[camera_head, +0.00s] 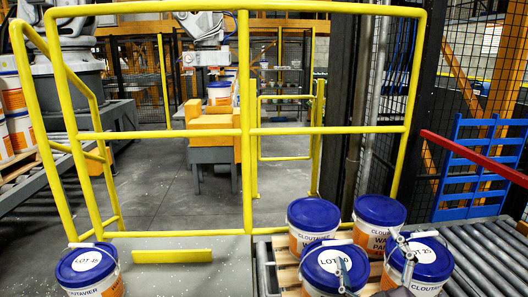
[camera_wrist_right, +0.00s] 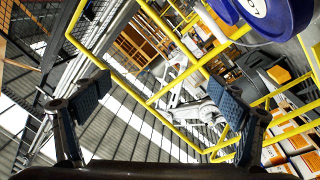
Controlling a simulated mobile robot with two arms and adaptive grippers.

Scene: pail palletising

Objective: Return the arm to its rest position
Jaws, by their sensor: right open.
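Several white and orange pails with blue lids stand upright on a wooden pallet (camera_head: 288,276) at lower right. The back pair is a left pail (camera_head: 309,240) and a right pail (camera_head: 370,238). The front pair, a left pail (camera_head: 318,262) and a right pail (camera_head: 436,262), have round white lid labels. Another pail (camera_head: 92,268), labelled LOT 15, stands apart at lower left. My right gripper (camera_head: 372,258) is open, in front of the pallet pails and partly covering the front ones. In the right wrist view the gripper (camera_wrist_right: 158,95) is empty between its spread fingers. My left gripper is not in view.
A yellow guard rail (camera_head: 330,130) crosses in front of me. A roller conveyor (camera_head: 490,255) runs at right, with a red bar (camera_head: 470,157) and a blue rack (camera_head: 462,180) behind it. Beyond the rail are open floor (camera_head: 150,195) and another robot arm (camera_head: 205,57).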

